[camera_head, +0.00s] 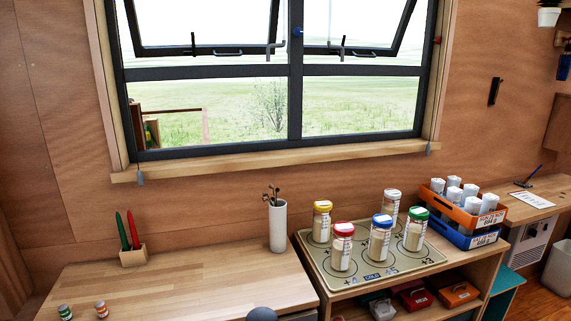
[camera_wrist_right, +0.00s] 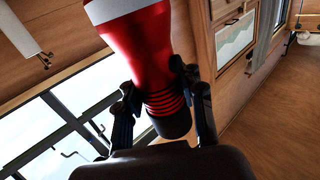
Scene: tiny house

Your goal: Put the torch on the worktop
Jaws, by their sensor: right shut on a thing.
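The torch (camera_wrist_right: 140,45) is red with a pale band and a dark ribbed end, and fills the upper middle of the right wrist view. My right gripper (camera_wrist_right: 158,85) is shut on it, with dark fingers on both sides of the ribbed end. The torch is not seen in the head view. The wooden worktop (camera_head: 190,277) lies at the lower left of the head view, below the window. My left gripper is in neither view.
At right are a mat (camera_head: 313,251) with several lidded jars, and stacked crates (camera_head: 470,217).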

